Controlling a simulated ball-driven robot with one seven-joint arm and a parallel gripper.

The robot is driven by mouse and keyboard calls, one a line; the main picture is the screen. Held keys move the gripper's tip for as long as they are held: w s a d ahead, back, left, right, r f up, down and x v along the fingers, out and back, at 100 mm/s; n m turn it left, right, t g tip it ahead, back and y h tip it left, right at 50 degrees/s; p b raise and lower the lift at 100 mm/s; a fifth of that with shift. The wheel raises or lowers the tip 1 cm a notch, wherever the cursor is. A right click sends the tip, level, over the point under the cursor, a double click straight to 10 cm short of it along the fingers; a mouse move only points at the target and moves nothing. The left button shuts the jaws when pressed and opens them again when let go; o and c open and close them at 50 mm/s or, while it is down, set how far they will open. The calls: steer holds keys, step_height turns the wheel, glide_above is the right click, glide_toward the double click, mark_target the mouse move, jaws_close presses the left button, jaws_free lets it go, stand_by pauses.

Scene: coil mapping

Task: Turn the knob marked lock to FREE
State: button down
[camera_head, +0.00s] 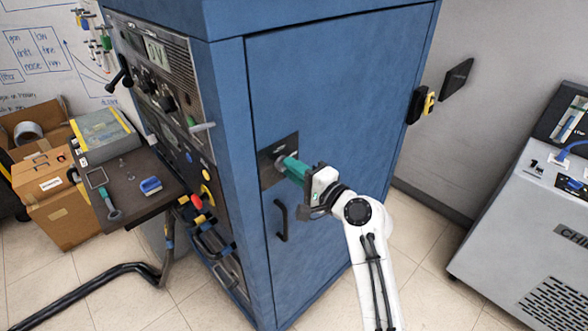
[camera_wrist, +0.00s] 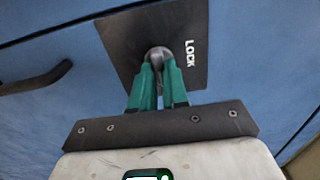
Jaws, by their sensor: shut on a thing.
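The lock knob (camera_wrist: 159,54) is a small rounded grey metal piece on a dark square plate (camera_wrist: 118,42) marked LOCK. The plate (camera_head: 268,172) is fixed to the blue cabinet door, above the door's black handle (camera_head: 281,220). My gripper (camera_wrist: 159,68) has green fingers, which are closed on the knob in the wrist view. In the head view my gripper (camera_head: 284,163) reaches the plate from the right. The fingers hide much of the knob, and I cannot read its setting. No FREE marking shows.
The blue cabinet (camera_head: 345,100) fills the middle. Left of it, a dark shelf (camera_head: 130,200) holds a blue brush and a green-handled tool, with cardboard boxes (camera_head: 50,200) behind. A grey machine (camera_head: 530,220) stands at right. Open floor lies between it and the cabinet.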

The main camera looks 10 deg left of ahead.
steer(key=c, duration=1.1)
jaws_free()
steer(key=shift+c, duration=0.2)
steer(key=shift+d, duration=0.1)
steer(key=b+v, duration=0.2)
steer(key=v, duration=0.8)
steer(key=shift+s+d, duration=0.25)
steer(key=shift+d, duration=0.05)
steer(key=shift+f, duration=0.1)
steer(key=s+d+f+n+g+h, duration=0.2)
steer(key=s+d+f+h, duration=0.2)
steer(key=s+d+f, duration=0.45)
steer(key=s+d+f+n+g+h, duration=0.35)
steer(key=s+d+f, duration=0.25)
steer(key=s+f, duration=0.45)
steer(key=s+d+f+n+g+h, duration=0.1)
steer(key=s+d+f+g+h, duration=0.1)
steer(key=s+d, duration=0.4)
steer(key=s+d+f+g+h, duration=0.2)
steer(key=s+d+h, duration=0.3)
steer(key=s, duration=0.8)
steer(key=shift+s+d+f+n, duration=0.35)
steer(key=shift+d+f, duration=0.3)
steer(key=shift+d, duration=0.05)
